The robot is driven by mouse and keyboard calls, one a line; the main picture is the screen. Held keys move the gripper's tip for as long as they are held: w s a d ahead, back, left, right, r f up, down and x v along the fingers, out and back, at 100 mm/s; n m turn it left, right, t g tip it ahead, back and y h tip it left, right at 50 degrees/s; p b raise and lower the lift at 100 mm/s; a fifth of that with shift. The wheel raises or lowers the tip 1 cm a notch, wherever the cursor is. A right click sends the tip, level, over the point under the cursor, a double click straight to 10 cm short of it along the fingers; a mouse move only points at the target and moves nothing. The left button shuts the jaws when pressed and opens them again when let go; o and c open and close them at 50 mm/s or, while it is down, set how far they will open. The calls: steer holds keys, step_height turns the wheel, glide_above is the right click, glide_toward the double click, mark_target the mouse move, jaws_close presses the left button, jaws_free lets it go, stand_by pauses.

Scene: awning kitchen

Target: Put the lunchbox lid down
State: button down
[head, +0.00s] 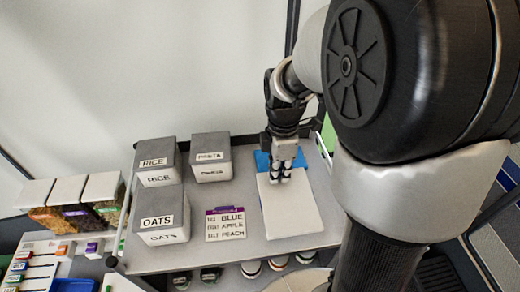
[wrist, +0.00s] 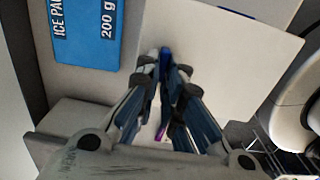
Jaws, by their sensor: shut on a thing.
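The lunchbox lid, a flat white rectangular panel (head: 291,210), is at the right part of the grey cart top in the head view. It also fills the upper middle of the wrist view (wrist: 225,65). My gripper (head: 281,177) points down at the lid's far part. In the wrist view my gripper (wrist: 165,62) has its fingertips closed together around a small dark blue piece, which looks like the lid's grip. Whether the lid touches the surface below it cannot be told.
A blue ice pack (head: 263,160) lies just beyond the lid, and shows in the wrist view (wrist: 85,32). Grey-lidded boxes marked RICE (head: 158,163), PASTA (head: 210,158) and OATS (head: 161,219) stand further left.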

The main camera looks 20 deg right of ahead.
steer(key=shift+f, duration=2.15)
steer(key=shift+f, duration=0.1)
steer(key=c, duration=1.7)
jaws_free()
steer(key=shift+b, duration=0.3)
